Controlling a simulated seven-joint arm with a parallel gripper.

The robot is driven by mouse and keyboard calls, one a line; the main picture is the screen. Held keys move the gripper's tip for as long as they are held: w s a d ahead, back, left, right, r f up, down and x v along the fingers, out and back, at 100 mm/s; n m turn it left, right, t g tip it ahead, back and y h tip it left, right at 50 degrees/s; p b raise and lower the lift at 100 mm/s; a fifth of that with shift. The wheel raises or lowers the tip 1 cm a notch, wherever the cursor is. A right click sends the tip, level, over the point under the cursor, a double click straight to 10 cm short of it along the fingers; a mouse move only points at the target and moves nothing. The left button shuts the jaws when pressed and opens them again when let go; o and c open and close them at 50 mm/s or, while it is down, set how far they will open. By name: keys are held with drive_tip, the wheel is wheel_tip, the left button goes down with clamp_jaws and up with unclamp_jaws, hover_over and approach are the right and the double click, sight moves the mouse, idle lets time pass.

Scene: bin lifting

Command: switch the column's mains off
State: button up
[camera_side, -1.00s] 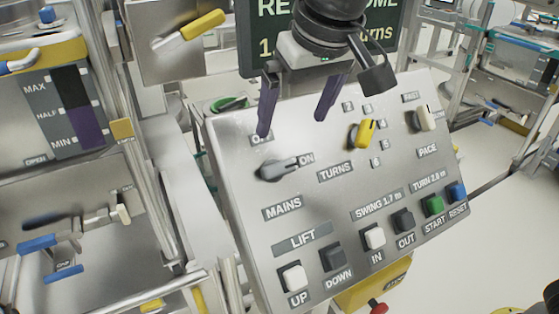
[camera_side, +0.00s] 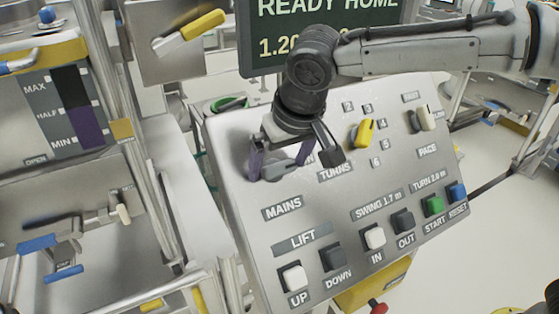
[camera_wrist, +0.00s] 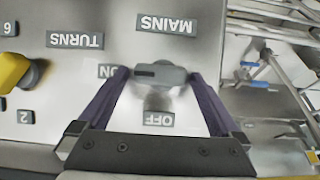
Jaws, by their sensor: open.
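The mains switch is a grey rotary handle (camera_side: 278,171) at the upper left of the sloped steel panel, above the MAINS label (camera_side: 283,208). In the wrist view the handle (camera_wrist: 158,73) points left toward the ON label (camera_wrist: 108,71); the OFF label (camera_wrist: 158,119) lies below its hub. My gripper (camera_side: 279,165) is open, with its purple fingers down on either side of the handle. In the wrist view my gripper (camera_wrist: 159,76) has one fingertip by the handle's ON end and the other past the hub. I cannot tell whether they touch it. The side view hides OFF.
Several push buttons, including green START (camera_side: 433,205), line the panel's lower edge. A dark display (camera_side: 320,35) reading READY HOME stands behind the panel.

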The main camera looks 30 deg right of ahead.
drive_tip(key=c, duration=1.2)
drive_tip(key=shift+c, duration=0.2)
drive_tip(key=n+h, duration=0.2)
drive_tip(key=n, duration=0.1)
drive_tip(key=shift+a, duration=0.3)
drive_tip(key=n+h, duration=0.1)
drive_tip(key=n, duration=0.1)
drive_tip(key=n+t+h, duration=0.1)
drive_tip(key=n, duration=0.1)
drive_tip(key=shift+a, duration=0.2)
drive_tip(key=n, duration=0.2)
drive_tip(key=n+t+h, duration=0.1)
drive_tip(key=n, duration=0.1)
drive_tip(key=shift+s+a+f+t, duration=0.1)
drive_tip(key=shift+s+a+t, duration=0.1)
drive_tip(key=shift+t, duration=0.1)
drive_tip(key=shift+a+f+n+t+h, duration=0.1)
drive_tip(key=shift+n+t+h, duration=0.3)
drive_tip(key=shift+n, duration=0.65)
drive_tip(key=shift+n+t+h, duration=0.2)
drive_tip(key=shift+n+t, duration=0.4)
drive_tip(key=shift+n, duration=0.45)
